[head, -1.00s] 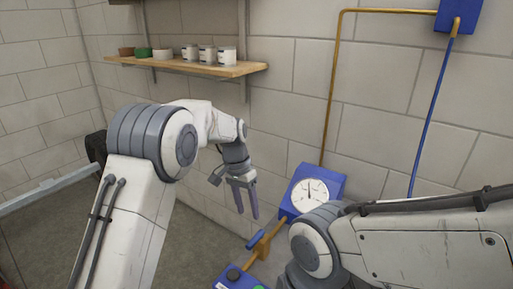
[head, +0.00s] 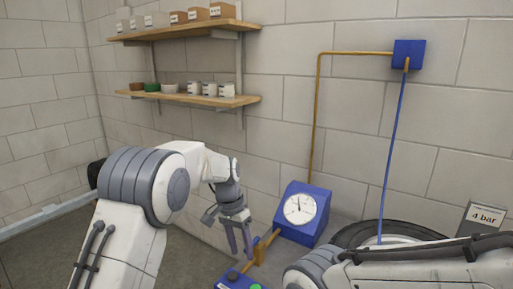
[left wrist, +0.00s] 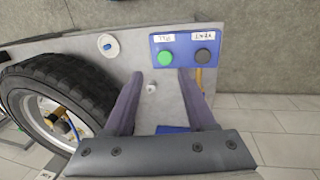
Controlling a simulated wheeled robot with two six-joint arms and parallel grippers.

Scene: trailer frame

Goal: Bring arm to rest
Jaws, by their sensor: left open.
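My left arm comes in from the left in the head view, bent at its elbow. Its left gripper (head: 240,250) points down, with two parallel fingers apart and nothing between them. It hangs just left of a brass valve (head: 262,249) and above a blue button box (head: 238,282). In the left wrist view the open fingers (left wrist: 161,74) reach over a grey surface (left wrist: 115,70), near the blue box with green and black buttons (left wrist: 157,40). My right arm crosses the lower right of the head view; its gripper is out of view.
A blue gauge (head: 300,208) stands right of the left gripper, with a pipe up the wall. A tyre (left wrist: 75,85) lies left of the fingers. Shelves (head: 190,99) with pots and boxes are on the wall. A "4 bar" sign (head: 487,218) is at right.

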